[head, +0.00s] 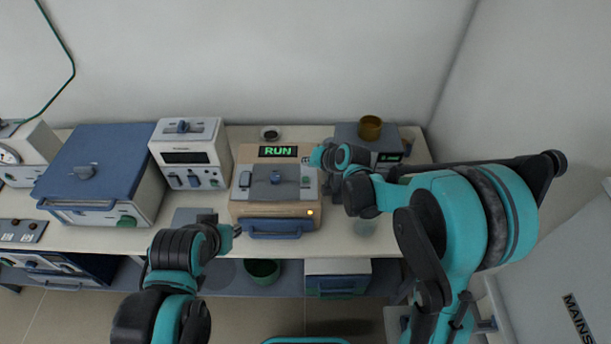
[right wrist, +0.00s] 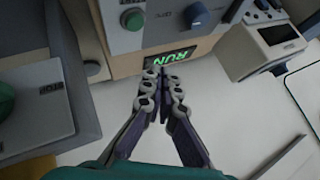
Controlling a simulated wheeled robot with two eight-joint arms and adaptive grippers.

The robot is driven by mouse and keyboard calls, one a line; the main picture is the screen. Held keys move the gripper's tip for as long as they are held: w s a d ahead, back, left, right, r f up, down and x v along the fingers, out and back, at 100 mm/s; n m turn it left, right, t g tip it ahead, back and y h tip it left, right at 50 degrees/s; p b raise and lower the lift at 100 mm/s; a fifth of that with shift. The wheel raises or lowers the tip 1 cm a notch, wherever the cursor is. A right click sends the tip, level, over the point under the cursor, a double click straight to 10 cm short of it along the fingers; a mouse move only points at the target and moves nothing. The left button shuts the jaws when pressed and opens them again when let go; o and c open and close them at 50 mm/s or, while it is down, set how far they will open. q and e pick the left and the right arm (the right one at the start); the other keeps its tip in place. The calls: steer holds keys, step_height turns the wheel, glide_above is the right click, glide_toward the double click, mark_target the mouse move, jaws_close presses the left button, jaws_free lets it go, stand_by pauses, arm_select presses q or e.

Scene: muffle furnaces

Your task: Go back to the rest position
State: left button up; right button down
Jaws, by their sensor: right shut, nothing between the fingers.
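A small muffle furnace (head: 240,209) stands mid-bench in the head view, with its blue front handle (head: 275,228) towards me. Its rear display (head: 278,151) reads RUN in green, and an orange light (head: 310,212) glows at its front right. My right gripper (head: 308,160) is just right of the display. In the right wrist view its fingers (right wrist: 163,76) are shut and empty, their tips near the upside-down RUN display (right wrist: 170,57). My left gripper (head: 238,231) is by the furnace's front left corner; its fingers are too small to read.
A large blue-topped furnace (head: 100,155) and a white instrument (head: 190,150) stand to the left. A grey box (head: 352,133) bearing a brown cup (head: 370,127) stands behind my right arm. A green bowl (head: 262,271) is on the lower shelf. A wall closes the right side.

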stand_by(0.8)
steer(key=s+d+r+h+b, duration=0.2)
steer(key=s+d+r+b, duration=0.25)
steer(key=s+d, duration=0.6)
steer(key=s+d+f+n+h+b, duration=0.1)
steer(key=s+d+f+b, duration=0.1)
steer(key=s, duration=0.6)
steer(key=s+d+f+h+b, duration=0.2)
steer(key=s+d, duration=0.3)
steer(key=s, duration=0.4)
steer(key=shift+f+n, duration=0.4)
steer(key=shift+a, duration=0.1)
stand_by(4.0)
